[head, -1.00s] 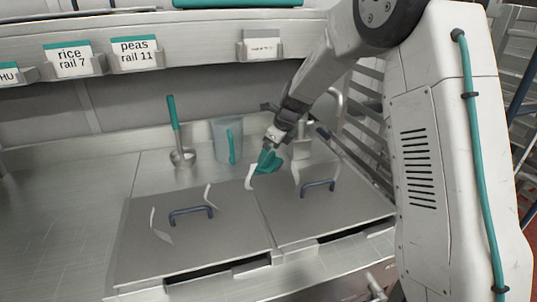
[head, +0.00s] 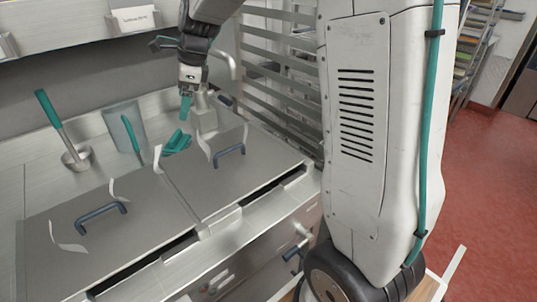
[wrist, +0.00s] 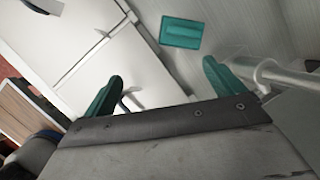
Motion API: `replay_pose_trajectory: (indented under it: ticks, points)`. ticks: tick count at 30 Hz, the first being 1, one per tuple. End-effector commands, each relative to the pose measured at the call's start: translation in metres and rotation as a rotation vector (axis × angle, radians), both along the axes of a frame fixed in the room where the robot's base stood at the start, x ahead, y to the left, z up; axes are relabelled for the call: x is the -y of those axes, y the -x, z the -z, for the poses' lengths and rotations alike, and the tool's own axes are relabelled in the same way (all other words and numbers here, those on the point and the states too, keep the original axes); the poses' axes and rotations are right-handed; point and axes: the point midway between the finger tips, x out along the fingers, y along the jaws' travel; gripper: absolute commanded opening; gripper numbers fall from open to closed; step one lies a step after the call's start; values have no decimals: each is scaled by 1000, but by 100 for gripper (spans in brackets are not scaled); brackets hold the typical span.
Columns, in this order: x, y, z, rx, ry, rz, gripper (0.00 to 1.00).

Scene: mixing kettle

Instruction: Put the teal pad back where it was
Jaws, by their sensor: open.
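The teal pad (head: 178,142) lies on the steel counter behind the two lids, between the jug and the tap-like fitting. In the wrist view the pad (wrist: 181,32) is a flat teal rectangle on the bare counter, beyond my fingertips. My gripper (head: 185,107) hangs above the pad, apart from it, pointing down. In the wrist view my gripper (wrist: 163,84) shows two teal fingers spread wide with nothing between them.
Two flat steel lids, left (head: 72,232) and right (head: 228,178), have dark blue handles. A rack (head: 277,75) is behind on the right.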

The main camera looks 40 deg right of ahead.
Motion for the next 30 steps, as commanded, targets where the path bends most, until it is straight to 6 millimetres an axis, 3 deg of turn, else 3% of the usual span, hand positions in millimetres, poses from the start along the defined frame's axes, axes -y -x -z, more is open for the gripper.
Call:
replay_pose_trajectory:
  ticks: [1, 3, 8, 12, 18, 24, 30]
  points:
    - [-4, 29, -16, 29, 45, -129, 94]
    - [-8, 69, -29, 60, 112, -331, 94]
    - [-12, 161, -45, 118, 259, -797, 94]
    - [-10, 239, -45, 152, 372, -1202, 94]
    - [-2, 324, -27, 167, 479, -1683, 94]
    - [3, 360, -13, 165, 518, -1913, 94]
    - [3, 363, -12, 164, 520, -1943, 94]
